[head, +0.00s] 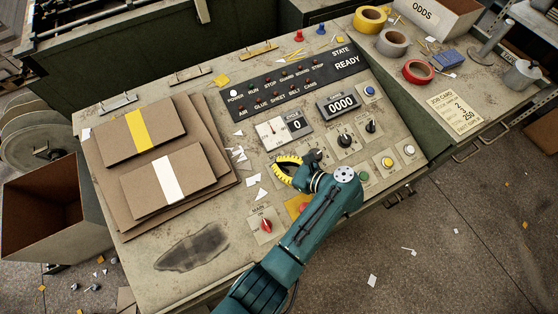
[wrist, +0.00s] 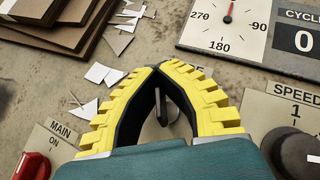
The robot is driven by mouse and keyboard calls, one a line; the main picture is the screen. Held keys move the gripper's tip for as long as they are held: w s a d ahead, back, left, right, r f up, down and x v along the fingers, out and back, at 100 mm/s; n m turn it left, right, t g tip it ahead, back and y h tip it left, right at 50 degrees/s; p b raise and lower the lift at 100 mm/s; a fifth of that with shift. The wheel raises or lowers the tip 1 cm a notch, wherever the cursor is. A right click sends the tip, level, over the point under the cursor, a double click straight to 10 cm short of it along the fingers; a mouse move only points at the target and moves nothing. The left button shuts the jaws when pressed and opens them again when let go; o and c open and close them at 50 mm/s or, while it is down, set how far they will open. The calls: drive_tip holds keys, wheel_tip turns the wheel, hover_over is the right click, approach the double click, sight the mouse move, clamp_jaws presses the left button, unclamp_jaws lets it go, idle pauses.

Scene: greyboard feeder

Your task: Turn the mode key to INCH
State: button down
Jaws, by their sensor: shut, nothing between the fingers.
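My gripper (head: 283,168) is over the panel, left of the black knobs in the head view. In the wrist view its yellow-backed fingers (wrist: 157,67) meet at the tips and hold nothing. A small grey metal piece (wrist: 162,108) shows in the gap behind the tips; I cannot tell whether it is the mode key or part of my gripper. No MODE or INCH lettering is readable. The panel area beneath my gripper and arm is partly hidden.
The red MAIN switch (head: 267,226) is left of my forearm. Cardboard sheets (head: 215,125) and loose scraps lie left of my gripper.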

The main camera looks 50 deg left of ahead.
drive_tip(key=shift+s+f, duration=0.1)
drive_tip(key=shift+f, duration=0.1)
drive_tip(key=c, duration=1.3)
unclamp_jaws()
drive_tip(key=shift+d, duration=0.15)
drive_tip(key=shift+o, duration=0.2)
drive_tip(key=shift+r, duration=0.1)
drive_tip(key=v, duration=1.2)
